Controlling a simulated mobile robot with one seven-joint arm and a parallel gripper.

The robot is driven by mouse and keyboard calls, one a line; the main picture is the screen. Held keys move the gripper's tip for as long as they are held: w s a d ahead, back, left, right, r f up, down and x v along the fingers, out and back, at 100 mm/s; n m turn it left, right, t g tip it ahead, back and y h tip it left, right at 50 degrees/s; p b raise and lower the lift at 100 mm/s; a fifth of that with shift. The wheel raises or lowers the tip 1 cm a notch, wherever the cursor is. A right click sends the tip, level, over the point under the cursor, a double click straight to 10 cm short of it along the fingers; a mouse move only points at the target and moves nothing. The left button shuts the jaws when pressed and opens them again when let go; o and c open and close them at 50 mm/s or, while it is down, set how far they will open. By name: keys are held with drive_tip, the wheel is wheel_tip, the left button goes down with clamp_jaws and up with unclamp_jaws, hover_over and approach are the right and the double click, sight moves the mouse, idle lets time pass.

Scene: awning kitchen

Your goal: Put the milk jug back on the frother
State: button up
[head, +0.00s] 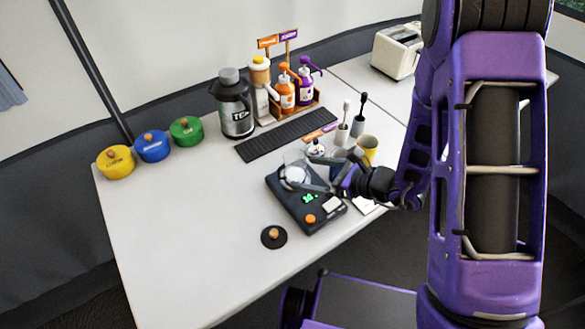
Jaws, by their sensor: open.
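A clear vessel with something white in it, which looks like the milk jug (294,175), is over the back part of a dark flat base with a green display and an orange knob. This base, which looks like the frother (295,206), lies near the table's right front edge. My gripper (308,174) reaches in from the right at the jug, low over the base. Its fingers are open, one toward the jug's far side and one toward its near side. Whether they touch the jug, and whether the jug sits fully on the base, I cannot tell.
A black lid (273,237) with a wooden knob lies in front of the base. A yellow cup (368,148) and brush holders (342,134) stand close behind my gripper. A black mat (284,135), jug and bottles (305,85) are farther back. The table's left front is clear.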

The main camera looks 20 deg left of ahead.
sight(303, 172)
drive_tip(key=shift+v, duration=1.8)
